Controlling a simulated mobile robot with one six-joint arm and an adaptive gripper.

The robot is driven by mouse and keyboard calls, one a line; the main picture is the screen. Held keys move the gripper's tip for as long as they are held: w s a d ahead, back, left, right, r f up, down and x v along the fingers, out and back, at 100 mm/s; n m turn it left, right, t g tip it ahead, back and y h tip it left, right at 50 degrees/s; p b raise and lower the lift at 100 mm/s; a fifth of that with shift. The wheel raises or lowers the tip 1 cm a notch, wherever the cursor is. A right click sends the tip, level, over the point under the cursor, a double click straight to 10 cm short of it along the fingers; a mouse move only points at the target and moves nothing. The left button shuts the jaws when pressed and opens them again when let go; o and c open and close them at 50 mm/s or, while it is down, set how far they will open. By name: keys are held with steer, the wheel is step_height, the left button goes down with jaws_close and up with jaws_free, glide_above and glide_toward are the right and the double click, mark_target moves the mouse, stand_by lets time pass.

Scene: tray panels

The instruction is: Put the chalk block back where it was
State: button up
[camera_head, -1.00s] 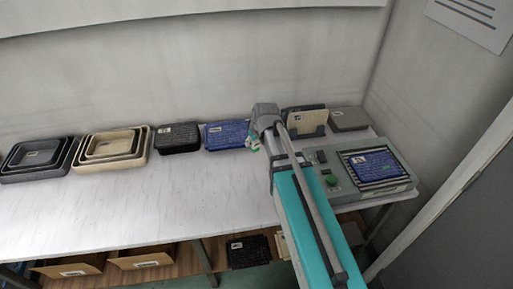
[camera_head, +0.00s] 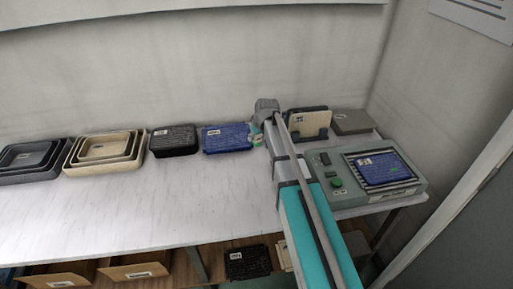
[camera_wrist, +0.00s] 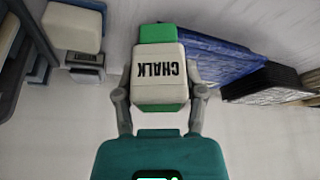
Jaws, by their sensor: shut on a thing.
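The chalk block (camera_wrist: 158,78) is a cream-white block lettered CHALK, with green at its far end and side. In the wrist view it sits between the two fingers of my gripper (camera_wrist: 160,95), which is shut on it. The lettering appears upside down there. In the head view my gripper (camera_head: 264,112) is at the back of the bench, just right of a blue block. My arm hides most of the chalk block there; a small green and white bit (camera_head: 257,137) shows beside the wrist.
A blue block (camera_head: 227,138) and a black block (camera_head: 174,140) stand left of my gripper. Cream nested trays (camera_head: 72,160) and dark ones are farther left. A holder with a cream panel (camera_head: 309,122), a grey block (camera_head: 352,121) and a control box (camera_head: 335,203) are right. The bench front is clear.

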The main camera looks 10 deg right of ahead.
steer(key=shift+w+d+f, duration=0.1)
steer(key=shift+w+f, duration=0.35)
steer(key=shift+f, duration=0.1)
steer(key=shift+w+d+f+b, duration=0.1)
steer(key=shift+w+f+b, duration=0.45)
steer(key=shift+b, duration=0.4)
steer(key=shift+s+f+b, duration=0.15)
steer(key=shift+f+b, duration=1.2)
steer(key=shift+f, duration=0.15)
steer(key=shift+f, duration=0.2)
steer(key=o, duration=1.1)
steer(key=shift+o, duration=0.2)
steer(key=shift+r, duration=0.25)
